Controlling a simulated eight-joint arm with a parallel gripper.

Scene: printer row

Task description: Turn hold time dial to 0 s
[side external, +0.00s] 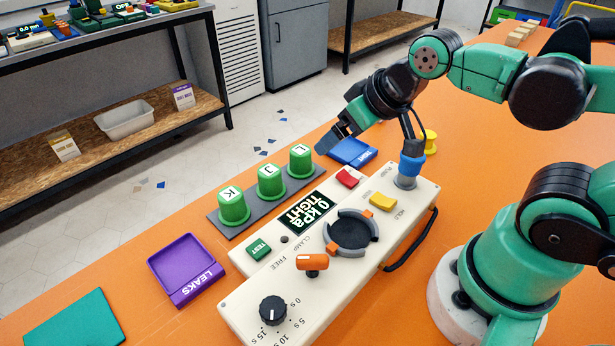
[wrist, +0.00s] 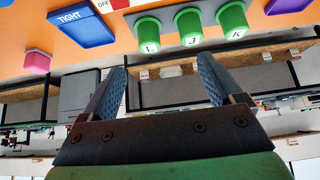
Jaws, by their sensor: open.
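The hold time dial (side external: 272,309) is a black knob on the near end of the cream test panel (side external: 330,257). Its scale shows 0 s, 5 s, 10 s and 15 s, and I cannot tell exactly which mark its white line meets. My gripper (side external: 338,140) is open and empty, raised in the air beyond the far end of the panel, near the green cups and the blue tray. In the wrist view my gripper (wrist: 163,85) shows two blue fingers spread apart with nothing between them. The dial is not in the wrist view.
Green cups K (side external: 234,206), J (side external: 271,181) and L (side external: 301,160) stand on a grey strip. An orange clamp lever (side external: 312,263) and round chamber (side external: 350,231) lie between gripper and dial.

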